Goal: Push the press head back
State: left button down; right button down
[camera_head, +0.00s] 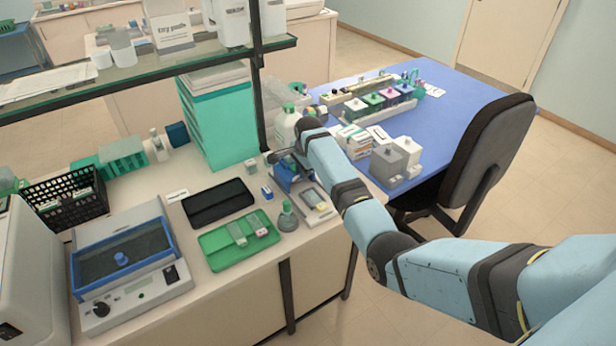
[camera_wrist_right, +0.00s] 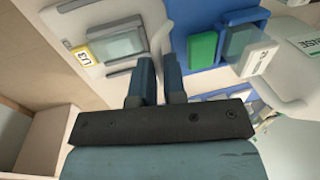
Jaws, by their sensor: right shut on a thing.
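My right gripper (camera_head: 281,160) reaches to the back right of the bench, beside a blue device. In the right wrist view its two dark blue fingers (camera_wrist_right: 157,62) are close together, with a narrow pale part (camera_wrist_right: 156,32) between their tips. That part lies between a pale unit and the blue body, and I take it to be the press head, though its full shape is hidden. The pale unit (camera_wrist_right: 116,48) has a glassy plate and a yellow label; it also shows in the head view (camera_head: 318,206). The blue device (camera_head: 294,179) is partly hidden by my wrist. My left gripper is out of view.
A green tray (camera_head: 217,257) with slides and a small flask (camera_head: 287,218) stand left of the pale unit. A white bottle (camera_head: 284,128) stands behind my gripper. The blue table (camera_head: 435,125) holds jars and boxes on the right. A shelf post (camera_head: 258,80) rises nearby.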

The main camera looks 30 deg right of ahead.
jog(key=shift+w+r, duration=0.1)
jog(key=shift+r, duration=0.05)
jog(key=c, duration=1.4)
grip_release()
jog(key=shift+o, duration=1)
jog(key=shift+w, duration=0.15)
jog(key=shift+r, duration=0.15)
notch_tip(320, 180, up, 13)
jog(key=s+b, duration=0.1)
jog(key=s, duration=0.1)
jog(key=shift+s, duration=0.25)
jog(key=shift+d, duration=0.1)
